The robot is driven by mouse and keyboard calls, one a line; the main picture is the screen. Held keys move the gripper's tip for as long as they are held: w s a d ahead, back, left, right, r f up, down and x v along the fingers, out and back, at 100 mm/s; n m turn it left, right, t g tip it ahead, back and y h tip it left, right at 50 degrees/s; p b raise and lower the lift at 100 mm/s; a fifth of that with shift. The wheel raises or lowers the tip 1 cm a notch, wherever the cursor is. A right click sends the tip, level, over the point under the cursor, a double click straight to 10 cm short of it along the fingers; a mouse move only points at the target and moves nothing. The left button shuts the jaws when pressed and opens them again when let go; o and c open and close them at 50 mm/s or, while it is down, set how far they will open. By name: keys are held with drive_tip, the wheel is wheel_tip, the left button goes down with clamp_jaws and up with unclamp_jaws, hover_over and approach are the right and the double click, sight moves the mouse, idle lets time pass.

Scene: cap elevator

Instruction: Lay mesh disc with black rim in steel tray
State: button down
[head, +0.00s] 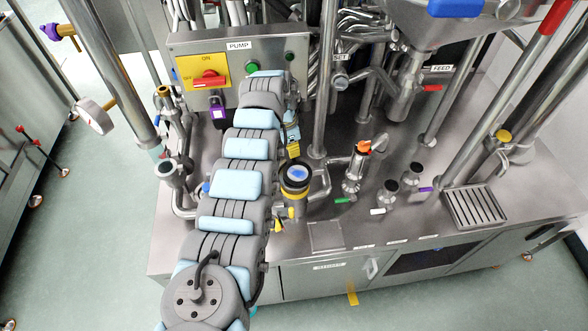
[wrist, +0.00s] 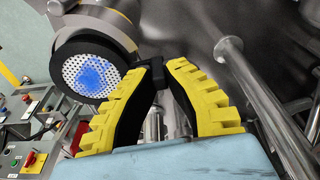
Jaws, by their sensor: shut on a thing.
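The mesh disc with black rim (wrist: 88,76) has a blue patch in its middle. In the wrist view it is at the upper left, at the face of a round steel fitting (wrist: 118,28); I cannot tell if they touch. The disc also shows in the head view (head: 296,174), face up. My gripper (wrist: 155,72), with yellow fingers, is shut on the black tab at the disc's edge. In the head view my gripper (head: 293,148) is just behind the disc, partly hidden by my arm. A shallow square steel tray (head: 326,235) seems to lie on the bench front, empty.
A slatted steel rack (head: 474,207) sits at the bench's right. A small fitting with an orange top (head: 362,148) and capped steel fittings (head: 388,191) stand between. A vertical post (head: 325,80) rises near my gripper. The pump box (head: 238,62) is behind.

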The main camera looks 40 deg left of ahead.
drive_tip(key=shift+r+p, duration=0.55)
drive_tip(key=shift+r, duration=1)
idle(0.4)
drive_tip(key=shift+w+d+r+p, duration=0.1)
drive_tip(key=shift+d+p, duration=0.2)
drive_tip(key=shift+d, duration=0.05)
drive_tip(key=w+d+m+p, duration=0.3)
drive_tip(key=d+m+p, duration=0.1)
drive_tip(key=d, duration=0.6)
drive_tip(key=s+d+f+m+g+b, duration=0.2)
drive_tip(key=s+d+f+m+b, duration=0.1)
drive_tip(key=d+f+m, duration=1)
wheel_tip(320, 180, down, 3)
drive_tip(key=shift+d+m+h+b, duration=0.2)
drive_tip(key=shift+m+h+b, duration=0.2)
drive_tip(key=shift+m+b, duration=0.45)
drive_tip(key=shift+f+g+b, duration=0.1)
drive_tip(key=shift+g+b, duration=0.2)
